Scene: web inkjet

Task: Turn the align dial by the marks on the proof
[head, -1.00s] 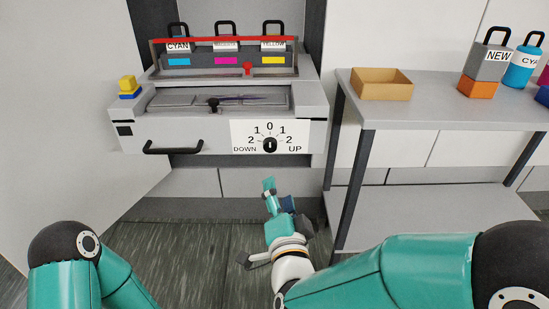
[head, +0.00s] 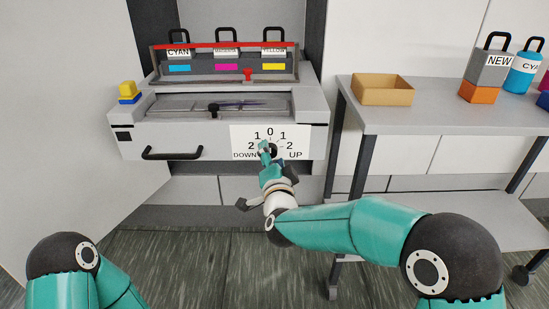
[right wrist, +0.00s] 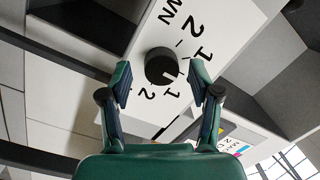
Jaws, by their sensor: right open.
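The align dial (right wrist: 161,66) is a round black knob on a white scale plate (head: 243,135) marked 2, 1, 0, 1, 2, with DOWN and UP. My right gripper (head: 266,151) is open in front of the dial. In the right wrist view its fingertips (right wrist: 161,80) stand either side of the knob; I cannot tell whether they touch it. Dark and purple streaks show in the press's window (head: 240,104), too small to read as proof marks. My left gripper is out of view.
Cyan, magenta and yellow cartridges (head: 226,57) stand behind a red bar on the press. A black handle (head: 172,153) is left of the dial. A table (head: 435,108) at right holds a cardboard tray (head: 382,89) and a NEW cartridge (head: 491,66).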

